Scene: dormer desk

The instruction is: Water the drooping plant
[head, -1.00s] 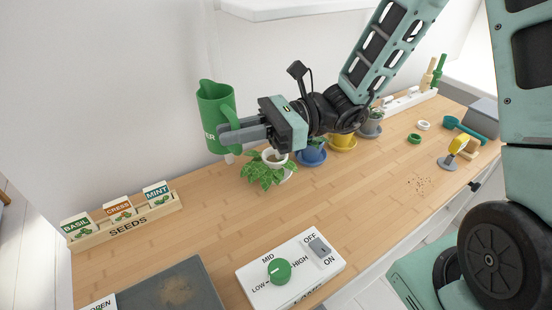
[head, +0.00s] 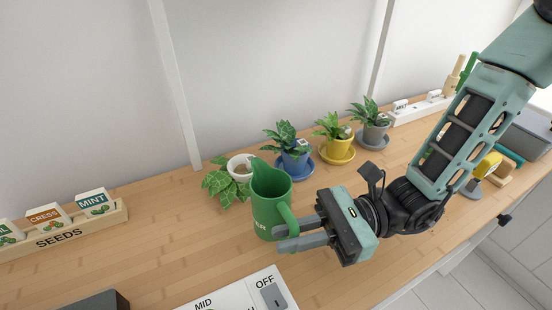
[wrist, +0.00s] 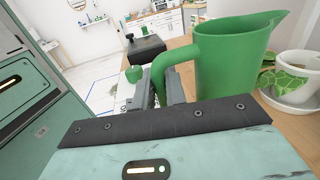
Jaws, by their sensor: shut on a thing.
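My gripper (head: 300,234) is shut on the handle of the green watering jug (head: 268,212). The jug is upright, with its spout toward the white pot, and seems on or just above the desk; I cannot tell which. In the wrist view the jug (wrist: 232,62) fills the upper right, its handle between my fingers. The drooping plant (head: 222,186) hangs its leaves over the side of a white pot (head: 240,167), just behind and left of the jug. The white pot (wrist: 297,72) also shows at the right of the wrist view.
Blue (head: 295,162), yellow (head: 338,150) and grey (head: 374,135) pots with upright plants stand in a row to the right. A seed rack (head: 62,232) is at left. A white switch box (head: 235,296) is in front. Bare desk lies between rack and jug.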

